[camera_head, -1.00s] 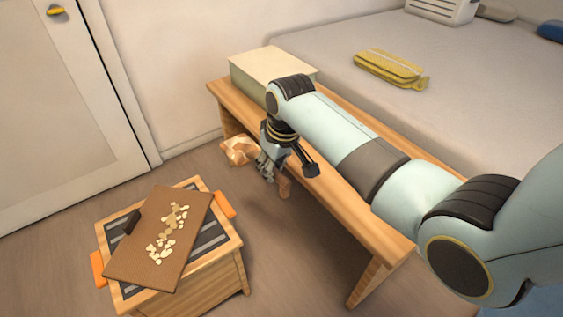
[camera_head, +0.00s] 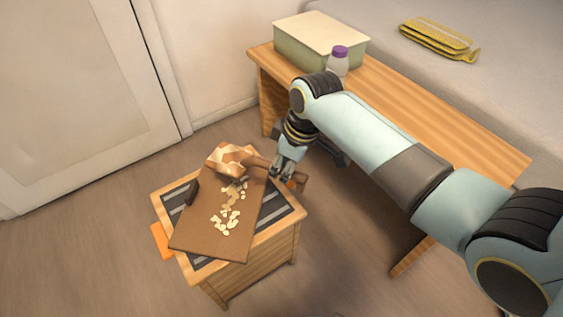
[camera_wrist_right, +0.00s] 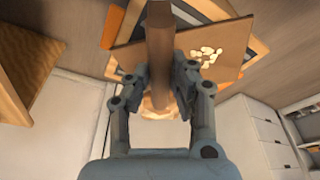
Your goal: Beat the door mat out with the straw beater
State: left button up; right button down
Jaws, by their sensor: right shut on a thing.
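My right gripper (camera_head: 283,168) is shut on the brown handle of the straw beater (camera_head: 232,160), whose pale orange woven head is over the back part of the mat. The handle also shows between the fingers in the right wrist view (camera_wrist_right: 160,50). The brown door mat (camera_head: 200,228), with pale flakes scattered along it, lies tilted across the top of a wooden crate (camera_head: 255,270). I cannot tell whether the beater's head touches the mat. The left gripper is out of view.
A wooden bench (camera_head: 420,110) stands to the right, with a pale green box (camera_head: 320,40) and a purple-capped bottle (camera_head: 338,62) on it. A yellow item (camera_head: 438,40) lies on the grey surface behind.

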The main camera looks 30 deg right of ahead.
jog(key=shift+d+r+p, duration=0.1)
jog(key=shift+r+p, duration=0.05)
jog(key=shift+p, duration=0.2)
jog(key=shift+f, duration=0.35)
jog(key=shift+f+b, duration=0.85)
jog(key=shift+f, duration=0.95)
